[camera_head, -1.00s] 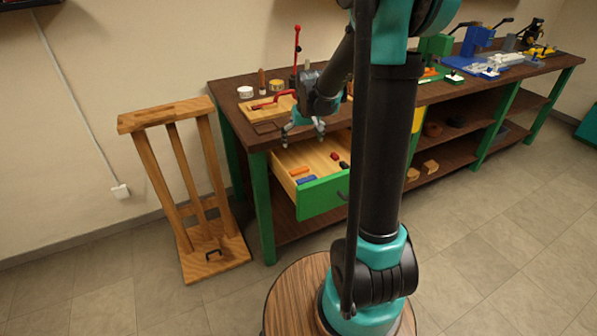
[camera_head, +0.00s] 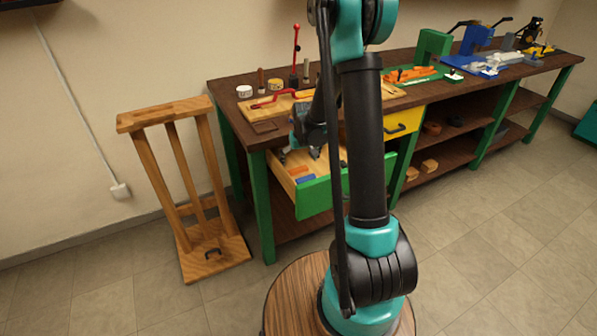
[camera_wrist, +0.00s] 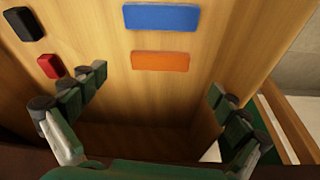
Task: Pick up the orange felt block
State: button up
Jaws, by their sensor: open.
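The orange felt block (camera_wrist: 160,61) lies flat on the floor of the open drawer in the wrist view, between and ahead of my two fingers. It also shows in the head view (camera_head: 298,170) inside the green-fronted drawer (camera_head: 314,200). My gripper (camera_wrist: 158,100) is open and empty, its fingers spread wider than the block. In the head view my gripper (camera_head: 299,154) is over the back part of the drawer. I cannot tell its exact height above the drawer floor.
A blue block (camera_wrist: 162,17) lies parallel to the orange one. A red block (camera_wrist: 50,66) and a black block (camera_wrist: 24,24) lie left, the red near my left finger. The drawer's side wall (camera_wrist: 262,60) is to the right. The workbench top (camera_head: 228,106) overhangs the drawer's back.

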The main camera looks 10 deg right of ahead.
aim_at(298, 168)
jog(key=shift+x, duration=2)
jog(key=shift+c, duration=0.6)
jog(key=c, duration=0.9)
jog(key=shift+r, duration=0.15)
